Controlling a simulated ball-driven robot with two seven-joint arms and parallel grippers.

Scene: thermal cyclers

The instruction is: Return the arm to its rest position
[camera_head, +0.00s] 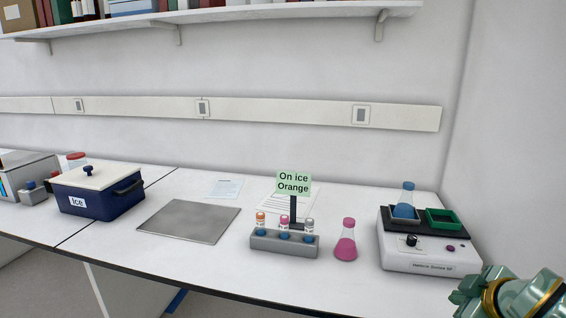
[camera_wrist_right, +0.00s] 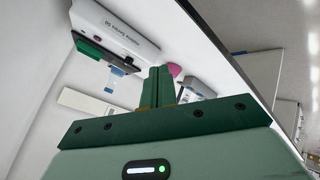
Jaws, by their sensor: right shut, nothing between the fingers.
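My right gripper (camera_head: 474,290) is at the lower right corner of the head view, in front of and to the right of the white shaker. In the right wrist view its green fingers (camera_wrist_right: 158,82) are together with nothing between them. Part of the right arm is cut off by the picture edge. My left gripper does not show in either view.
The shaker (camera_head: 430,257) carries a blue flask (camera_head: 405,203) and a green tray (camera_head: 442,219). To its left are a pink flask (camera_head: 345,243), a tube rack (camera_head: 284,246) with an "On ice Orange" sign (camera_head: 293,183), a metal plate (camera_head: 188,222) and a blue ice box (camera_head: 98,197).

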